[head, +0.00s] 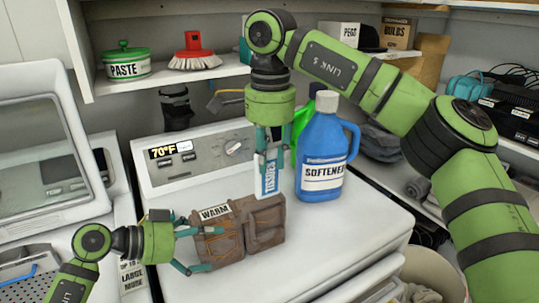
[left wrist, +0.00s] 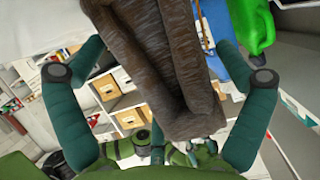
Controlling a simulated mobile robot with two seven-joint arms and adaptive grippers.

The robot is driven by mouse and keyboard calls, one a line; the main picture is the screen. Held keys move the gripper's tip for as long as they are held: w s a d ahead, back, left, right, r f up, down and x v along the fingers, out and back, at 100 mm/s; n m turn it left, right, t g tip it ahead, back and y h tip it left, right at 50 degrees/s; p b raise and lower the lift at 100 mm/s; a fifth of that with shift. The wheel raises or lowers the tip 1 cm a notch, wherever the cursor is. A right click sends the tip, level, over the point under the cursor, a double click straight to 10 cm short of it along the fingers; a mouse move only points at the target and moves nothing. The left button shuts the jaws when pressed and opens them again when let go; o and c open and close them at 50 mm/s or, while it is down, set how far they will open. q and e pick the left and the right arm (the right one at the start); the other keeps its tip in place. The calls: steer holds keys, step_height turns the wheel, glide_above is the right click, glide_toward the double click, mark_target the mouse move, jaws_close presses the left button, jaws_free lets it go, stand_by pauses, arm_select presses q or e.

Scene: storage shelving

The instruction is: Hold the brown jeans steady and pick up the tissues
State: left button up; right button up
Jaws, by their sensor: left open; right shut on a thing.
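The brown jeans (head: 262,225) are folded on the white machine top, with a "WARM" label at their upper edge. My left gripper (head: 203,250) is open at their left side, one finger above the other. In the left wrist view the jeans (left wrist: 150,70) lie between its spread fingers (left wrist: 157,85); I cannot tell whether either finger touches them. My right gripper (head: 268,160) points down and is shut on the tissues (head: 268,181), a narrow white and blue pack held upright just behind the jeans.
A blue softener bottle (head: 322,150) stands close right of the tissues, with a green bottle (head: 300,122) behind it. The control panel (head: 195,152) rises at the back. The machine top (head: 345,225) is clear at front right. A shelf (head: 160,77) holds a paste tub and a brush.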

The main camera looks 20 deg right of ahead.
arm_select(q)
steer(key=shift+r, duration=0.1)
steer(key=v, duration=1.2)
